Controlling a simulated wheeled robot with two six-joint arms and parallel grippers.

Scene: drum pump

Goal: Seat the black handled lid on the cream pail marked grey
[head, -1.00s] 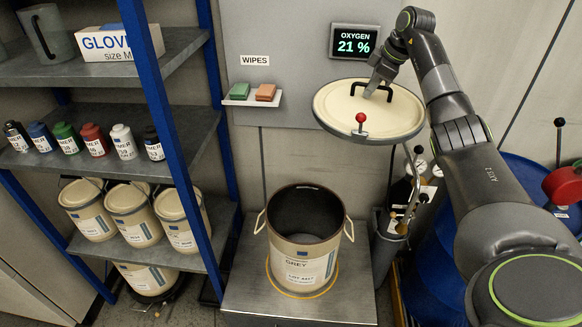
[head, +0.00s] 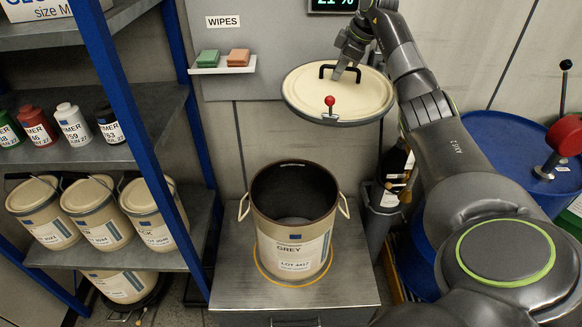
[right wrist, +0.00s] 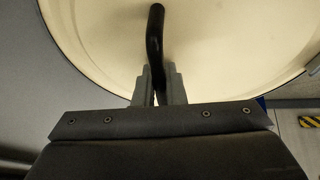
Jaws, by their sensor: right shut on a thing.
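The cream pail marked GREY (head: 292,250) stands upright and open on a metal platform, with a dark inside and a wire handle ear on each side. The lid (head: 300,92) is a cream disc with a black handle (head: 325,72) and a red-knobbed lever (head: 329,102) at its near edge. It hangs in the air above and behind the pail, slightly to its right. My right gripper (head: 350,62) is shut on the black handle; the right wrist view shows the handle (right wrist: 156,45) between the fingers (right wrist: 157,85). My left gripper is out of view.
A shelf rack with a blue post (head: 125,120) stands at the left, holding bottles and cream pails (head: 92,212). A wall ledge (head: 222,68) holds two wipes. A blue drum (head: 520,165) is at the right. The metal platform (head: 350,290) is clear around the pail.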

